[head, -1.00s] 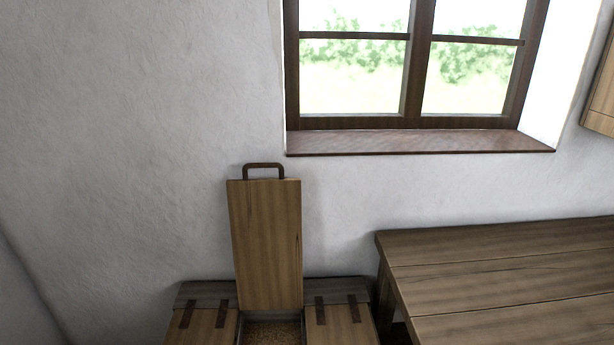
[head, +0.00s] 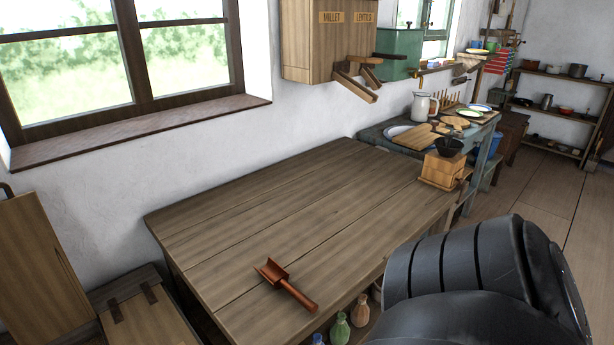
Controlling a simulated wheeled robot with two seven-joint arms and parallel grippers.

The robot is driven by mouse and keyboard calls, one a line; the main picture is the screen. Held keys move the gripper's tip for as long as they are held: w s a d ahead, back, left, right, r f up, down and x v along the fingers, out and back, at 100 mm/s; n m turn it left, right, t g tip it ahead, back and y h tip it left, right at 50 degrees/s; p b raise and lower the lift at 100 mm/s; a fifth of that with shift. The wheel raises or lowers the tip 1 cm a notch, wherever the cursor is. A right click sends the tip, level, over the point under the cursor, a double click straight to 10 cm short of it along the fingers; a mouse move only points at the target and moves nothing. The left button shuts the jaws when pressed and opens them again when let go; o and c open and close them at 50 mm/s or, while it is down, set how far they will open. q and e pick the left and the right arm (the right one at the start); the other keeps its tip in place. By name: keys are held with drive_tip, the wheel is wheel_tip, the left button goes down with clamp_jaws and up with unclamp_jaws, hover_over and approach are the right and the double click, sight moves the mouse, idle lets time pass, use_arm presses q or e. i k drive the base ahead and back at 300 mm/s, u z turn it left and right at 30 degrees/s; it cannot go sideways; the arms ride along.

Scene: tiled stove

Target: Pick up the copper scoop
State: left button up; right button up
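The copper scoop (head: 286,284) lies on the wooden table (head: 262,222), near its front edge. Its open scoop end points to the back left and its handle to the front right. Nothing touches it except the table. A dark part of my own arm fills the lower right of the head view. Neither of my grippers shows in the head view.
A wooden grinder (head: 440,170) stands at the table's right end. A chest with a raised wooden lid (head: 38,262) is at the left. Several small bottles (head: 340,330) stand below the table's front edge. The tabletop around the scoop is clear.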

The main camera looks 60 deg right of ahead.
sight(274, 274)
drive_tip(key=z, duration=3)
drive_tip(key=k, duration=0.8)
drive_tip(key=u, duration=0.95)
drive_tip(key=i, duration=0.95)
drive_tip(key=z, duration=0.05)
